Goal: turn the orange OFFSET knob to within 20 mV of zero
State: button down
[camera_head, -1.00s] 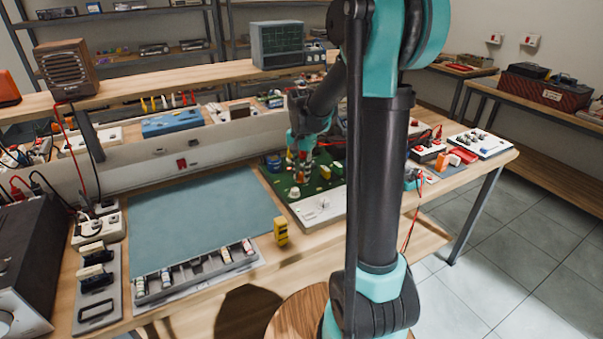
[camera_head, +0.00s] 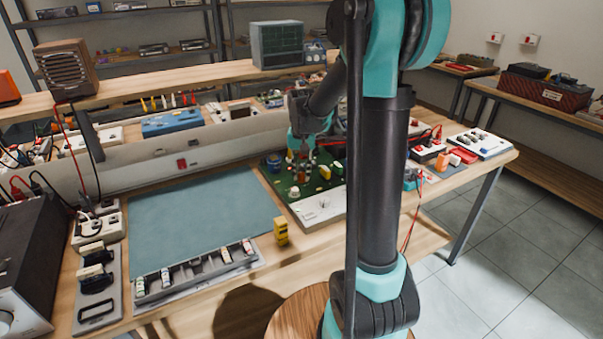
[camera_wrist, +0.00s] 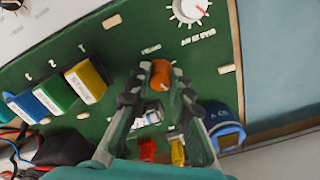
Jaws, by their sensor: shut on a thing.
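The orange OFFSET knob (camera_wrist: 161,73) is upright on the green circuit board (camera_wrist: 115,50) in the wrist view. My gripper (camera_wrist: 160,80) is shut on it, with one finger on each side. In the head view my gripper (camera_head: 303,150) is over the back part of the green board (camera_head: 283,187), and the knob cannot be made out clearly there. A white dial (camera_wrist: 190,9) with a red pointer lies beyond the knob in the wrist view. I can read no millivolt value in either view.
Blue, green and yellow blocks stand left of the gripper; the yellow block (camera_wrist: 86,82) is nearest. A blue part (camera_wrist: 224,124) is close to the right finger. Red and yellow parts sit between the fingers' bases. The bench mat (camera_head: 205,215) is clear.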

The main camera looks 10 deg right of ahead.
aim_at(302, 173)
jog(key=n, duration=0.6)
jog(key=shift+n, duration=0.3)
dwell(0.5)
jog(key=c, duration=1.4)
grip_release()
jog(key=shift+o, duration=0.2)
notch_tip(302, 173, up, 12)
